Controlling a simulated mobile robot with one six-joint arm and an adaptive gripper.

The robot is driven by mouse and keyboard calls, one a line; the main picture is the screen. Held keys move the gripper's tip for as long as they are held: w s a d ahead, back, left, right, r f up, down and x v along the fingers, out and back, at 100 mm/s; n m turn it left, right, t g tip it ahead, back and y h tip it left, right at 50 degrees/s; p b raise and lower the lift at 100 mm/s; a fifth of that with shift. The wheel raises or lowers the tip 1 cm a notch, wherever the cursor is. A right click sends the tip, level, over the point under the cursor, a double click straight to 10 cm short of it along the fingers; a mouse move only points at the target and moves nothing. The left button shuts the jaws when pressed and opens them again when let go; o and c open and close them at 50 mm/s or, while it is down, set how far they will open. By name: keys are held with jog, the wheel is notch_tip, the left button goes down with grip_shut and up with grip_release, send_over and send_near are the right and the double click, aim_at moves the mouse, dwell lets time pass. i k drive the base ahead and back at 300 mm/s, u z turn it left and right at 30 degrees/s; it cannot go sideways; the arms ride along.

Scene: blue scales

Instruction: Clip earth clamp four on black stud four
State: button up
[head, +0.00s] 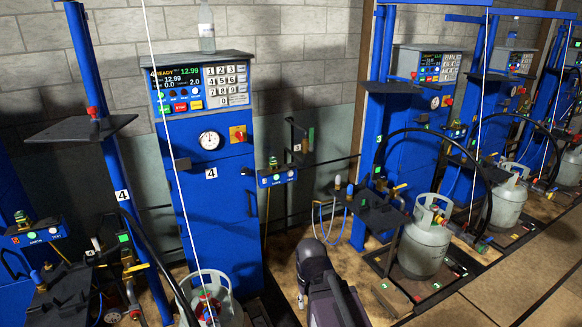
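Station four is the blue cabinet (212,215) with a "4" plate, a lit display and a keypad. A blue post (122,215) to its left also bears a "4". A small blue earth box (277,179) with a green lamp is at the cabinet's right, with a yellow cable (267,222) hanging below it. A grey gas cylinder (207,300) stands at the cabinet's foot, cut off by the bottom edge. I cannot make out earth clamp four or black stud four for certain. Dark links of my arm show at bottom centre; my gripper is not in view.
A black shelf (80,129) juts from the left post. Another earth box (36,233) and a cluttered black platform (62,300) are at lower left. More blue stations and a grey cylinder (424,240) stand to the right. Tan floor (480,305) is open at lower right.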

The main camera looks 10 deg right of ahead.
aim_at(272, 166)
jog(key=k, duration=0.65)
jog(key=z, duration=0.6)
jog(key=i, duration=2.45)
jog(key=u, duration=0.55)
